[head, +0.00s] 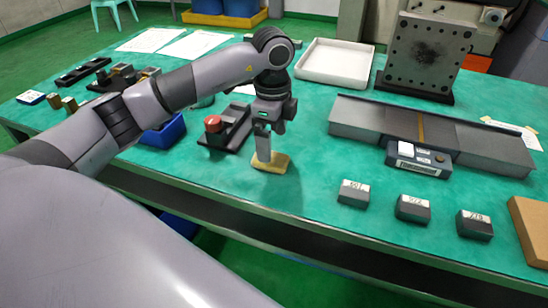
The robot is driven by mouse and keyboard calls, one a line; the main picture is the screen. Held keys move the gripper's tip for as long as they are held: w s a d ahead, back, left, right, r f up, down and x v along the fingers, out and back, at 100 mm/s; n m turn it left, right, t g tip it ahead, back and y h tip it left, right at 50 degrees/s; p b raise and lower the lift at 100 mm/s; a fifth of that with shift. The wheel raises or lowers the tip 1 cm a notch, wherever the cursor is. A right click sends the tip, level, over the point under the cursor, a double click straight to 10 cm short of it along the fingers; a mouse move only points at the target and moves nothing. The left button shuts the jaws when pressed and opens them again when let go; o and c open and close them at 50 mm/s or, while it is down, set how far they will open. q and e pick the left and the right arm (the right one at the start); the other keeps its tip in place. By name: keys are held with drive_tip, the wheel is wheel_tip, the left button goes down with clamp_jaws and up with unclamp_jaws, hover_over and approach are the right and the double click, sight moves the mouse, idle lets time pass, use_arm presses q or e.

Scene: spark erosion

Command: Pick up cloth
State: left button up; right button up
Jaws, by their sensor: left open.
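A small folded yellow cloth (281,164) lies flat on the green table, near its front edge in the middle of the head view. My left gripper (266,152) points straight down over the cloth, and its fingers cover part of it. The fingers are open, with the tips at or just above the cloth; I cannot tell whether they touch it. My right gripper is not in view.
A black fixture with a red knob (213,124) stands close left of my gripper. Labelled grey blocks (353,193) sit to the right, before a long grey rail (425,128) and a small control box (417,159). A white tray (335,63) lies behind.

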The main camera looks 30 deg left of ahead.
use_arm(q)
drive_tip(key=f, duration=0.4)
drive_tip(key=shift+s+a+f, duration=0.15)
drive_tip(key=shift+s+f, duration=0.05)
drive_tip(key=shift+f, duration=0.2)
drive_tip(key=c, duration=1.1)
drive_tip(key=shift+c, duration=0.2)
